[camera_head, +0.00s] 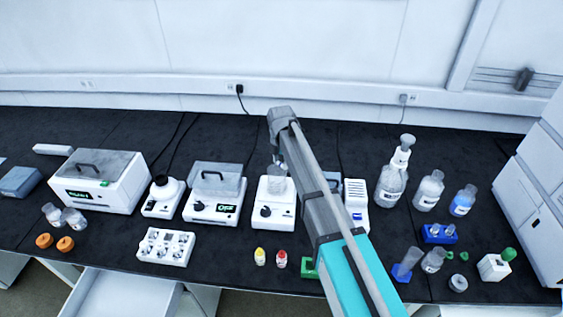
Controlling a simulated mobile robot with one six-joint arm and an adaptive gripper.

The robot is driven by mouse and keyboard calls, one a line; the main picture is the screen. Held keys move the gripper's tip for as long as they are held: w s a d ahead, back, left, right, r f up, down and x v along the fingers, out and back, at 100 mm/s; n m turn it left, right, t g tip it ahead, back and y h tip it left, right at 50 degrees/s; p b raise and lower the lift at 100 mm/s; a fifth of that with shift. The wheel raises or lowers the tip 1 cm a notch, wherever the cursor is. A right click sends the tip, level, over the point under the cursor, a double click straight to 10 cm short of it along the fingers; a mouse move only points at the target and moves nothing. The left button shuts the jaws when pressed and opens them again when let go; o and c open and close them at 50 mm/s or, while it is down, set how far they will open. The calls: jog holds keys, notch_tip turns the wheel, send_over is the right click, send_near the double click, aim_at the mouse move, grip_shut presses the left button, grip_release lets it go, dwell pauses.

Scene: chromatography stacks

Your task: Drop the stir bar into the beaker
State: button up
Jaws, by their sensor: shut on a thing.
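The beaker (279,187) is clear glass and stands on the white stirrer (272,211) with a dark knob, in the middle of the bench. My gripper (277,164) points down at the beaker's mouth, at the end of my arm that reaches in from the lower right. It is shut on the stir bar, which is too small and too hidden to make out. I cannot tell whether the fingertips are above the rim or just inside it.
A white device (356,192) and glass bottles (428,190) stand to the right. Small yellow-capped (260,257) and red-capped (281,260) vials stand in front. An open drawer (122,296) juts out at lower left.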

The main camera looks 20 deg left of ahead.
jog(key=shift+f, duration=0.4)
jog(key=o, duration=0.9)
jog(key=shift+c, duration=0.2)
jog(key=shift+r, duration=0.2)
